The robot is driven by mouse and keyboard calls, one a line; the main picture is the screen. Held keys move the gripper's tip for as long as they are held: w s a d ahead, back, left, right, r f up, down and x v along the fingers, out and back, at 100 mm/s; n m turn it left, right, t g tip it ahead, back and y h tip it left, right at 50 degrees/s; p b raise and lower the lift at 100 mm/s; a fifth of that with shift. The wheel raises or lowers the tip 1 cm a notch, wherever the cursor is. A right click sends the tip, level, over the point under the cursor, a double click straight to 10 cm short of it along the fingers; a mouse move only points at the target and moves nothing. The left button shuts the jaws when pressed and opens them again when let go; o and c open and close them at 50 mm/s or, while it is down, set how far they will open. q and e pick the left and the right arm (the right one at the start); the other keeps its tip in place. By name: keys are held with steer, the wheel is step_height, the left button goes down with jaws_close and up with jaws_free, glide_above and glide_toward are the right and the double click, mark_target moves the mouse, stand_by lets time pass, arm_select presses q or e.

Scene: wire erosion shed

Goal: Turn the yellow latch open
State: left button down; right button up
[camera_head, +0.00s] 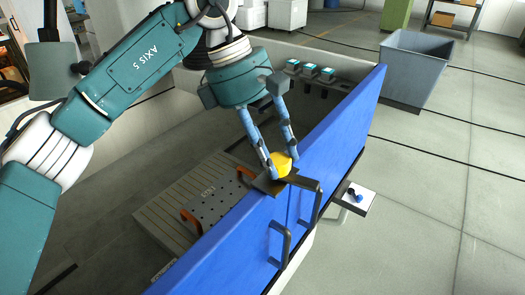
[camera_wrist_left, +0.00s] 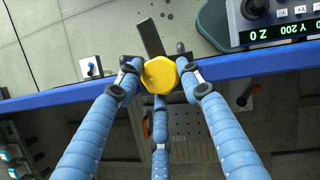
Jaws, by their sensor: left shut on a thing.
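The yellow latch (camera_head: 281,165) is a rounded knob on a dark plate at the top edge of the blue doors (camera_head: 343,121). It also shows in the left wrist view (camera_wrist_left: 159,75), where it looks many-sided, with a dark bar reaching away past the blue edge. My left gripper (camera_head: 283,170) comes down from above and is shut on the yellow latch, with blue fingers on its sides. In the left wrist view the fingertips (camera_wrist_left: 160,78) sit around the knob. My right gripper is in neither view.
Two dark handles (camera_head: 307,203) stick out from the blue doors below the latch. Behind the doors lies a slatted bed with a perforated plate (camera_head: 209,190). A small shelf (camera_head: 355,197) stands out on the right. A grey bin (camera_head: 417,66) stands on open floor.

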arm_select(q)
steer(key=shift+d+r+m+g+p, duration=0.3)
steer(key=shift+r+m, duration=0.05)
steer(key=shift+m, duration=0.55)
steer(key=c, duration=1.2)
jaws_free()
steer(key=shift+s+d, duration=0.25)
steer(key=shift+w+a+f, duration=0.15)
steer(key=shift+a+f, duration=0.1)
steer(key=v, duration=1.2)
steer(key=shift+w+d+r, duration=0.1)
steer(key=shift+d+r, duration=0.05)
steer(key=shift+d, duration=0.05)
